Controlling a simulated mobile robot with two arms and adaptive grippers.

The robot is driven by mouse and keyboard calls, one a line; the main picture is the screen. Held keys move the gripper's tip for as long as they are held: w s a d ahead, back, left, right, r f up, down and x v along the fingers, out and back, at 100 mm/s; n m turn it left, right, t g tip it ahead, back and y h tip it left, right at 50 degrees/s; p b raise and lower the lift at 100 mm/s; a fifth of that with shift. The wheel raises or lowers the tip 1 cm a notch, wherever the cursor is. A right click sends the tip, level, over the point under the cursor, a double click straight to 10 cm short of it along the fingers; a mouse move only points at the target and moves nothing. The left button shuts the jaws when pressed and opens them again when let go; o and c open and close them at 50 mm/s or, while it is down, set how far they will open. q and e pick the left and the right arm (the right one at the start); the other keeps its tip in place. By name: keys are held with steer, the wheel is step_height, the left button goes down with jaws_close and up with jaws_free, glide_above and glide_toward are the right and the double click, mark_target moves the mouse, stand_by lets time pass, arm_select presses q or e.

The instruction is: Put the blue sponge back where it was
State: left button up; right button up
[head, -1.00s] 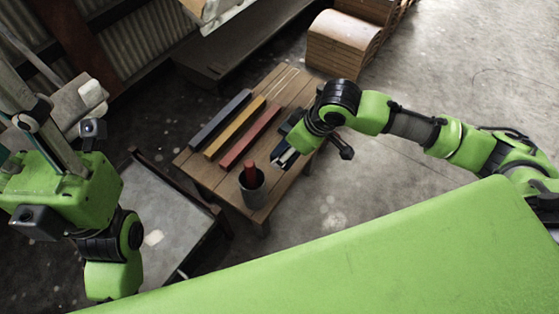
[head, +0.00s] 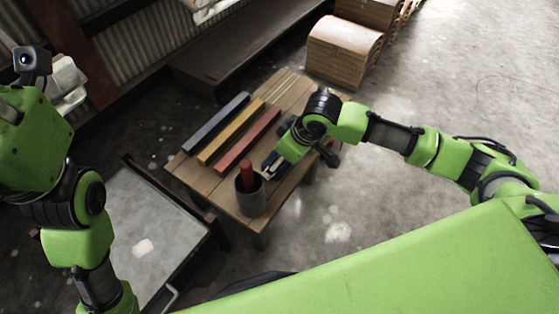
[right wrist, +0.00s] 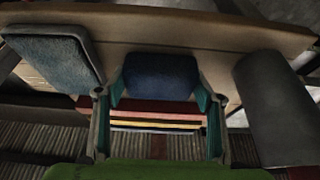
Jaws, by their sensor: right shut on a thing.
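The blue sponge (right wrist: 160,76) is between the two fingers of my right gripper (right wrist: 158,105) in the right wrist view. In the head view my right gripper (head: 270,170) is low at the table's near right edge, beside the grey cup, and a little blue shows at its fingers. I cannot tell whether the sponge touches the table. A second blue-grey textured pad (right wrist: 55,55) lies left of the gripper in the right wrist view. My left arm is at the left of the head view; its fingers are out of frame.
The wooden table (head: 222,188) carries a dark blue bar (head: 217,122), a yellow bar (head: 232,133) and a red bar (head: 247,141). The grey cup (head: 251,202) holds a red stick (head: 246,176); the cup also stands right of the gripper in the right wrist view (right wrist: 270,105).

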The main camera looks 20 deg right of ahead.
steer(key=o, duration=0.9)
steer(key=shift+f, duration=0.1)
steer(key=shift+o, duration=0.2)
